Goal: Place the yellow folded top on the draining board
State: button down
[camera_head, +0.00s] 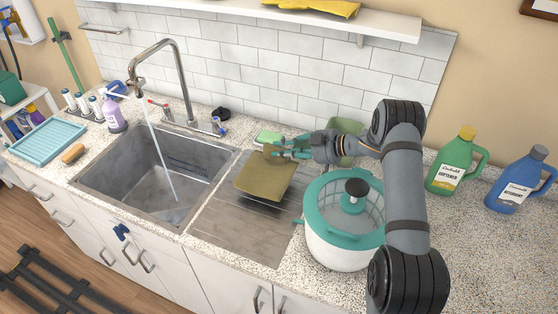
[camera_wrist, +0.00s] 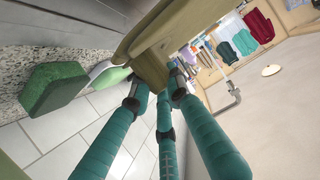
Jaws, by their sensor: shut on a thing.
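The yellow folded top (camera_head: 266,176), an olive-yellow flat piece, is over the draining board (camera_head: 225,226) in the head view. My gripper (camera_head: 276,153) is shut on its back edge. The top's near side looks raised a little over the board, but I cannot tell whether any part touches it. In the wrist view the teal fingers of my gripper (camera_wrist: 166,84) close on the edge of the top (camera_wrist: 190,22), which covers much of the upper middle.
Left of the board is the sink (camera_head: 150,172) with running water. A teal-lidded white pot (camera_head: 340,246) stands close on the right. Green (camera_head: 452,172) and blue (camera_head: 515,190) bottles stand farther right.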

aim_at(282, 158)
notch_tip(282, 158, down, 4)
jog(key=shift+p, duration=0.4)
jog(key=c, duration=1.6)
grip_release()
jog(key=shift+c, duration=0.2)
jog(key=shift+b+v, duration=1.05)
jog(key=shift+v, duration=2.65)
jog(key=shift+s, duration=0.1)
